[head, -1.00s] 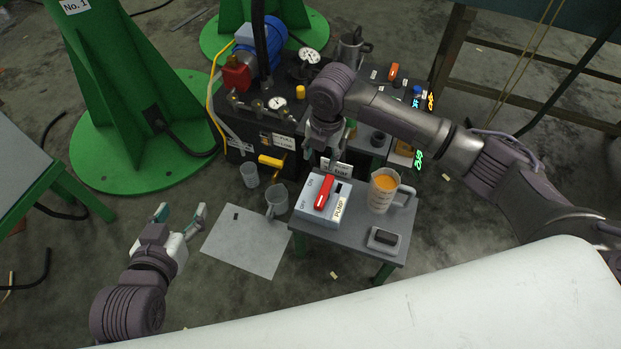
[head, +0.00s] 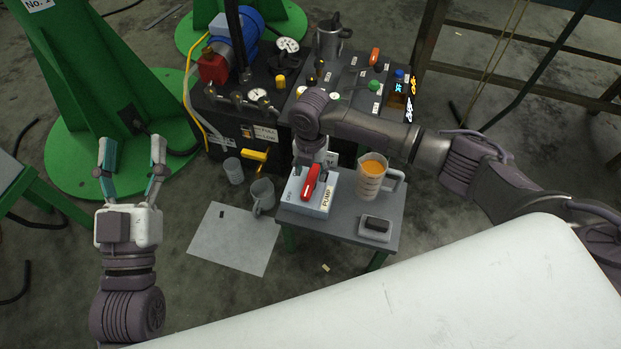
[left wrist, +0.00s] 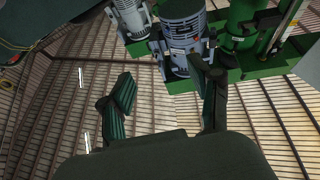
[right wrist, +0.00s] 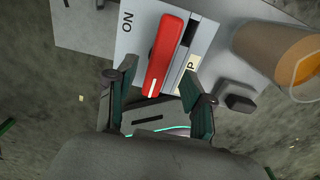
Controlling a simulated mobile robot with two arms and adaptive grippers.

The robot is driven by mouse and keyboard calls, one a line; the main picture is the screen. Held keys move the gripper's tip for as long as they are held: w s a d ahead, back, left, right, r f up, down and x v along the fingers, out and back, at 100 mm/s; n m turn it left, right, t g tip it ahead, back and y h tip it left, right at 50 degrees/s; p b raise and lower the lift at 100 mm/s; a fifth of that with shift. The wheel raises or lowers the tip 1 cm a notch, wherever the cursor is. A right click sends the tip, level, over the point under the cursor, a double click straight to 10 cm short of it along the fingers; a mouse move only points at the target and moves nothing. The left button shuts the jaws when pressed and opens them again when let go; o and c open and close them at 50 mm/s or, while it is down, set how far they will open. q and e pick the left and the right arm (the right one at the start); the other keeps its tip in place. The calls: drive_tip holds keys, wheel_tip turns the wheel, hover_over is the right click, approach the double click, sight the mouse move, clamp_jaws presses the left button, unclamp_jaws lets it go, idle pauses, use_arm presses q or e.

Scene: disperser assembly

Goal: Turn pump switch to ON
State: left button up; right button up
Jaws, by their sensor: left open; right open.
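The pump switch is a pale box (head: 323,207) with a red lever (head: 309,183) and a "PUMP" label, standing on the small grey table. My right gripper (head: 308,166) is just above the box at the lever's far end. In the right wrist view the red lever (right wrist: 166,55) runs up the picture, with its near end between the open fingers (right wrist: 153,88); contact cannot be told. "ON" is printed left of the lever there. The "OFF" print is not readable now. My left gripper (head: 132,150) is open and empty at the left, away from the switch.
A beaker of orange liquid (head: 370,178) stands right of the switch box, close by. A small dark block on a tray (head: 376,227) lies in front of it. The black machine bench (head: 345,90) is behind. A grey sheet (head: 232,238) lies on the floor at left.

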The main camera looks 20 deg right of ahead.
sight(311, 179)
drive_tip(key=shift+f+b, duration=0.5)
drive_tip(key=shift+f, duration=1.2)
use_arm(q)
drive_tip(key=s+r+t, duration=0.2)
drive_tip(key=r, duration=0.1)
drive_tip(key=s+r+t, duration=0.1)
drive_tip(key=shift+r+t+h, duration=0.25)
drive_tip(key=shift+t+h, duration=0.05)
drive_tip(key=shift+h, duration=0.1)
use_arm(e)
drive_tip(key=shift+c, duration=0.3)
clamp_jaws()
